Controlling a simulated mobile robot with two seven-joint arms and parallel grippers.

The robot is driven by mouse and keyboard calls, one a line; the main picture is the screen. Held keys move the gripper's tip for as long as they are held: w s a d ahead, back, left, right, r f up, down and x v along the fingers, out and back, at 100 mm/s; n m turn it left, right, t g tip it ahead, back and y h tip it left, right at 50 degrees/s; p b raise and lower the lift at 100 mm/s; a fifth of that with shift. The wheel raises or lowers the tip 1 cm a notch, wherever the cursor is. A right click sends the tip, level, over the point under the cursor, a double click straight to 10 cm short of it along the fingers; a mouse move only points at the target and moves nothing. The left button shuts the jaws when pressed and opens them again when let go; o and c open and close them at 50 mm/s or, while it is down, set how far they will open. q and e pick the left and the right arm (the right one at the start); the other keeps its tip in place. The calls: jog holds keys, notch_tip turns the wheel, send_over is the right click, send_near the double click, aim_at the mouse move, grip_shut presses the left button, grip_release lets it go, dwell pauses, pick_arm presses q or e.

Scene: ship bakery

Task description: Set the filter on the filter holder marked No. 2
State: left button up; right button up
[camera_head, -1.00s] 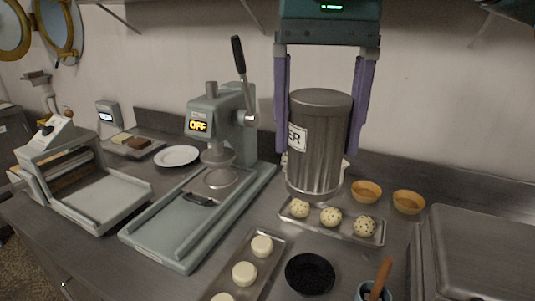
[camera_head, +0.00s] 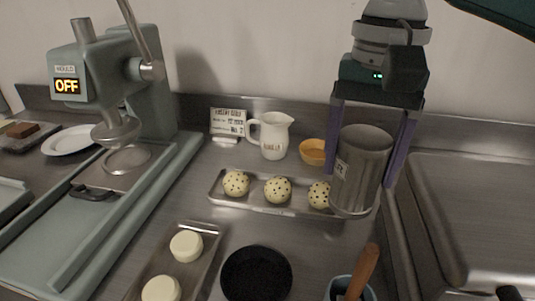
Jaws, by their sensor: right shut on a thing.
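My right gripper (camera_head: 376,125) hangs at the right with its two purple fingers pointing down. It is shut on a grey metal cylinder (camera_head: 362,165), with one finger on each side. The cylinder is upright and has a white label that is only partly readable, ending in "ER". I cannot tell from the picture whether it is the filter. It covers the right end of the tray of speckled dough balls; I cannot tell its height above it. I see no filter holder marked No. 2. My left gripper is not in view.
A press reading OFF (camera_head: 68,87) stands left. A tray (camera_head: 262,205) holds speckled balls (camera_head: 277,189). Behind it are a white jug (camera_head: 272,136), a printed card (camera_head: 228,122) and an orange bowl (camera_head: 313,151). A black dish (camera_head: 256,274) and a wooden-handled tool (camera_head: 362,271) are in front.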

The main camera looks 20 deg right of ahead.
notch_tip(320, 180, down, 10)
jog(key=shift+f+b, duration=0.15)
jog(key=shift+b, duration=0.6)
jog(key=shift+f, duration=0.1)
jog(key=o, duration=1.6)
